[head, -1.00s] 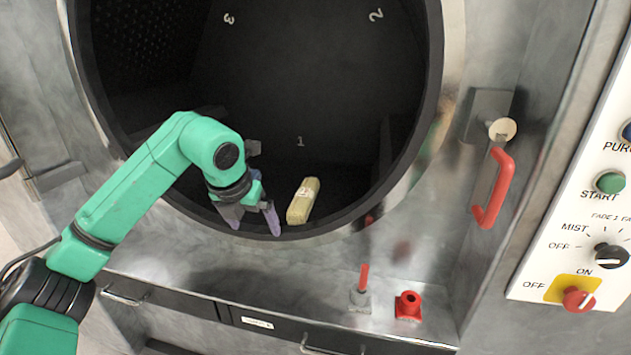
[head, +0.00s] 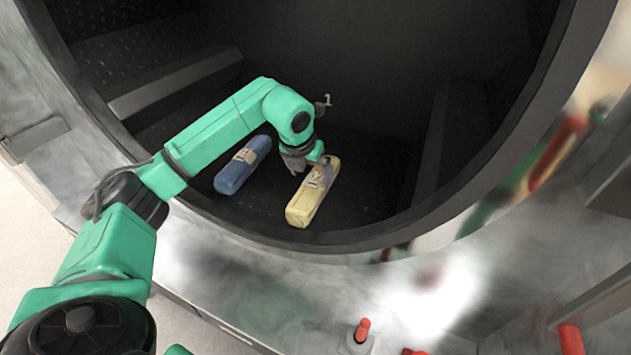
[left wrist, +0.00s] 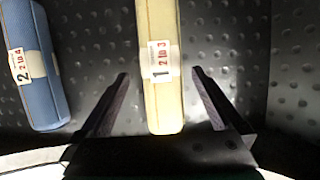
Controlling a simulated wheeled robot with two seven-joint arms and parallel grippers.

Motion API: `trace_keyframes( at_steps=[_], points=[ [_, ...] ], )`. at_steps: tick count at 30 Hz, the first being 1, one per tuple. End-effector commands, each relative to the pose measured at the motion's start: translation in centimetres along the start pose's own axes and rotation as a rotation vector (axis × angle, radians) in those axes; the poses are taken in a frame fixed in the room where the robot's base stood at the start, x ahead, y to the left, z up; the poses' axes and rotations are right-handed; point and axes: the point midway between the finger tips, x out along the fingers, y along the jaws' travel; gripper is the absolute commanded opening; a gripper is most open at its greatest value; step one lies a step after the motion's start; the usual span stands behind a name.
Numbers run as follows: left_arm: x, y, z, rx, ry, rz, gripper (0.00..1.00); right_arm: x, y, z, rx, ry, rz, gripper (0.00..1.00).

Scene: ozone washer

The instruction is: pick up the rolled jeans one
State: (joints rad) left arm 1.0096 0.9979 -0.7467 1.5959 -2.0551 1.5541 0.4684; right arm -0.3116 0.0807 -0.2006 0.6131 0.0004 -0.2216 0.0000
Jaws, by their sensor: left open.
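A yellow rolled bundle (head: 305,207) lies on the dark drum floor in the head view. It also shows in the left wrist view (left wrist: 162,40), with a label reading 1. A blue rolled bundle (head: 243,166) lies to its left; in the left wrist view (left wrist: 40,85) its label reads 2. My left gripper (head: 313,170) is at the far part of the yellow roll. It is open, and in the wrist view its fingers (left wrist: 160,85) lie on either side of the yellow roll, with gaps visible. Whether they are down at its height is unclear. My right gripper is not in view.
The round drum rim (head: 370,240) curves in front of the rolls. Raised ledges (head: 175,85) and (head: 437,150) stand at the drum's left and right. A red-topped peg (head: 362,331) stands on the metal shelf outside. The dimpled floor between the rolls is bare.

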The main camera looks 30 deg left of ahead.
Motion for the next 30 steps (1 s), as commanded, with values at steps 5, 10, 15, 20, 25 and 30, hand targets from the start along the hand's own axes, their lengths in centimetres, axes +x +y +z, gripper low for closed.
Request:
trace_keyframes(
  at_steps=[5, 10, 15, 20, 25, 30],
  points=[
    [2.0, 0.0, 0.1, 0.0, 0.004, -0.001, 1.0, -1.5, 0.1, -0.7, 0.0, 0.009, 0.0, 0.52],
    [5.3, 0.0, 0.0, 0.0, 0.003, -0.001, 1.0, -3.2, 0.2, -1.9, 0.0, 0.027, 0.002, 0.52],
    [6.6, 0.1, 0.0, 0.0, -0.002, 0.0, 1.0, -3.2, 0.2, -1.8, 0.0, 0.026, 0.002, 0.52],
    [6.6, 0.1, 0.0, 0.0, -0.002, 0.0, 0.81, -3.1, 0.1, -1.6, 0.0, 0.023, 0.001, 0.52],
    [6.6, 0.1, 0.0, 0.0, -0.002, 0.0, 0.16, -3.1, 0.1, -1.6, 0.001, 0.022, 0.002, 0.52],
    [6.5, 0.0, 0.1, 0.0, -0.004, -0.001, 0.0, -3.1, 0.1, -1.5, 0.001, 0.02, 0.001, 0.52]
  ],
)
